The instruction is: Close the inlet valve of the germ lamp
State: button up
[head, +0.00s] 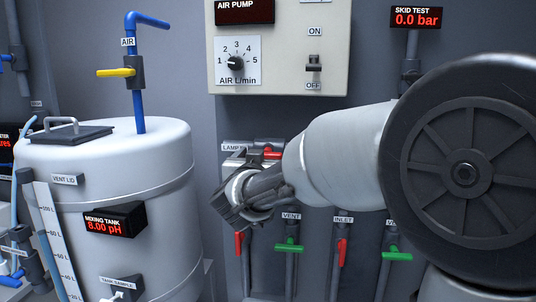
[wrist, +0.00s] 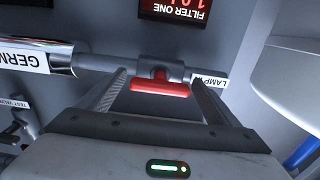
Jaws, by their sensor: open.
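A valve with a red bar handle (wrist: 160,89) sits on a grey horizontal pipe in the wrist view. A label starting "LAMP" (wrist: 208,82) is beside it, and a tube labelled "GERM…" (wrist: 38,59) is at the left, upside down. The handle lies along the pipe. My gripper (wrist: 159,82) is open, with one finger to each side of the handle and a gap at both ends. I cannot tell how deep the fingers reach. In the head view the red handle (head: 272,154) shows just above my wrist, partly hidden by my arm.
Below my arm are a red-handled valve (head: 238,246), a green vent valve (head: 289,247), a red inlet valve (head: 342,250) and another green valve (head: 397,255). The air pump box (head: 280,75) hangs above. The white mixing tank (head: 150,190) stands close at the left.

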jog(key=c, duration=1.1)
jog(key=shift+o, duration=0.2)
jog(key=shift+m, duration=0.3)
jog(key=m+b, duration=0.3)
jog(key=shift+f, duration=0.15)
jog(key=m+b, duration=0.4)
jog(key=m, duration=0.2)
jog(key=m+b, duration=0.2)
jog(key=m, duration=0.2)
jog(key=shift+b, duration=0.3)
jog(key=shift+r+m+b, duration=0.2)
jog(key=shift+m+b, duration=0.75)
jog(key=shift+m, duration=0.85)
